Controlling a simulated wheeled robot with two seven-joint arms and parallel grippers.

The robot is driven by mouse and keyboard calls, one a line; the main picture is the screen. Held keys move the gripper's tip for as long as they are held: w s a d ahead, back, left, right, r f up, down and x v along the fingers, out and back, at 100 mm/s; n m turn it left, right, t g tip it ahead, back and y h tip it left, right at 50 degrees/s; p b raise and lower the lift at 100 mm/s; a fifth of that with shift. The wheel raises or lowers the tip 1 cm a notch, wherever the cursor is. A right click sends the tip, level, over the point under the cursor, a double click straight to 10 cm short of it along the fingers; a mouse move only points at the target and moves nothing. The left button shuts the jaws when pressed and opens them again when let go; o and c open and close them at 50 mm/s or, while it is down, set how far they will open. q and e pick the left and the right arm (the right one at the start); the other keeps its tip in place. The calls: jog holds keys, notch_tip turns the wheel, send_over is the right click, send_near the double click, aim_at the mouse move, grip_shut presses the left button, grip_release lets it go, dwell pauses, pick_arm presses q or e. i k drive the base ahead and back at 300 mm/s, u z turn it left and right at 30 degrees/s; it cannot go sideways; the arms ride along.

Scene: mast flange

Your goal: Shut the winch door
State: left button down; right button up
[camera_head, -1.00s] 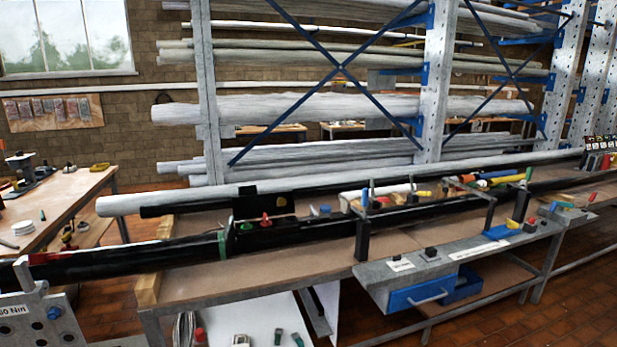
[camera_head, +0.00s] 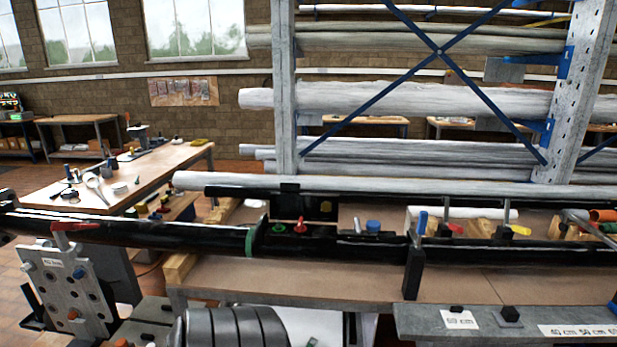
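A long black mast (camera_head: 150,231) lies across the workbench in the head view, with a green band (camera_head: 250,241) near its middle. Just right of the band is an opening in the mast, with a green knob (camera_head: 279,227) and a red knob (camera_head: 300,226) in it. A black panel (camera_head: 290,205) with a small yellow part (camera_head: 325,207) stands upright along the far side of this opening. It looks like the winch door, standing open. Neither of my grippers shows in this view.
A grey perforated plate stand (camera_head: 68,290) with a red-handled clamp (camera_head: 75,227) is at the left. A black upright post (camera_head: 413,270) stands before the mast at right. A pipe rack (camera_head: 285,90) fills the back. A side table (camera_head: 130,175) stands at left.

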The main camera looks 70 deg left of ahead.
aim_at(288, 203)
jog(key=u, duration=0.35)
jog(key=i, duration=0.9)
jog(key=u, duration=1.05)
jog(key=i, duration=0.6)
jog(key=u, duration=0.5)
